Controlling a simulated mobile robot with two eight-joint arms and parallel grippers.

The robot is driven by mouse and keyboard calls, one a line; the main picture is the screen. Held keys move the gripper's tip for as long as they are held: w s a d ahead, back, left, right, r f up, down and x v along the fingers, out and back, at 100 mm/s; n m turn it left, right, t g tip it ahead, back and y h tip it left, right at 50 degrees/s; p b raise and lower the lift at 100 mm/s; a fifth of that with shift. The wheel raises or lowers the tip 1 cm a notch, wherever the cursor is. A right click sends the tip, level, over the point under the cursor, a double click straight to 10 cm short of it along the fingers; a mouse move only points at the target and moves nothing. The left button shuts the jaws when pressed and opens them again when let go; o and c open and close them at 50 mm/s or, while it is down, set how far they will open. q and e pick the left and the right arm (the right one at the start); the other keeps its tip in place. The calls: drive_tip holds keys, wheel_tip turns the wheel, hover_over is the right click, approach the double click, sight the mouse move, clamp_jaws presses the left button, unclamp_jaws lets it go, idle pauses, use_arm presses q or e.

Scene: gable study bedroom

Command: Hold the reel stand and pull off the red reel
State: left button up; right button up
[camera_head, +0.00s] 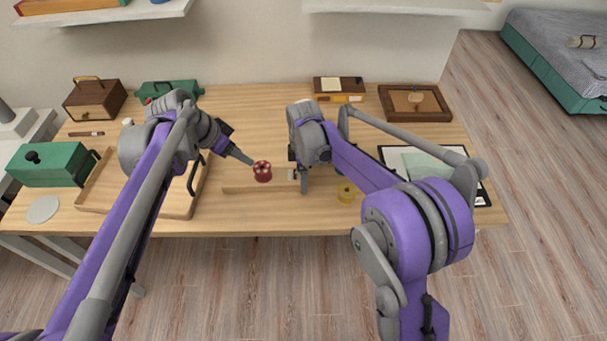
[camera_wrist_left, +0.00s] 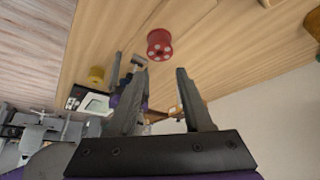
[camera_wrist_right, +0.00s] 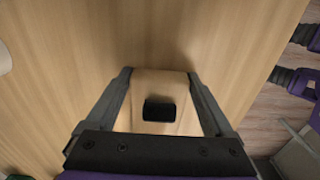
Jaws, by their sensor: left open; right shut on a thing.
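My left gripper (camera_head: 246,158) is open and empty, just up and left of the red reel. My right gripper (camera_wrist_right: 158,78) is shut on a wooden block with a dark square opening (camera_wrist_right: 159,110), which looks like the reel stand.
A yellow reel (camera_head: 346,193) stands right of my right gripper. A wooden tray (camera_head: 92,197) and green box (camera_head: 45,165) are at the left. A black-framed board (camera_head: 482,196) lies at the right. The desk's back middle is clear.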

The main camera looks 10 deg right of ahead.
sight(262, 169)
use_arm(q)
drive_tip(key=o, duration=0.4)
drive_tip(key=shift+d, duration=0.15)
drive_tip(key=shift+c, duration=0.2)
drive_tip(key=shift+o, duration=1.1)
drive_tip(key=shift+w+d+f+m, duration=0.15)
drive_tip(key=shift+w+d+m, duration=0.1)
drive_tip(key=shift+m, duration=0.35)
drive_tip(key=shift+o, duration=0.7)
drive_tip(key=d+m+g+y, duration=0.1)
drive_tip(key=m, duration=0.1)
drive_tip(key=w+d+f+m+g+y, duration=0.1)
drive_tip(key=m, duration=0.1)
drive_tip(key=w+d+m+g+y, duration=0.1)
drive_tip(key=m, duration=0.1)
drive_tip(key=shift+w+d+f, duration=0.15)
drive_tip(key=shift+w+f, duration=0.1)
drive_tip(key=shift+f, duration=0.15)
drive_tip(key=shift+w+d+f+m+y, duration=0.1)
drive_tip(key=shift+w+d+m+y, duration=0.15)
drive_tip(key=shift+m+y, duration=0.6)
drive_tip(key=shift+f, duration=4.55)
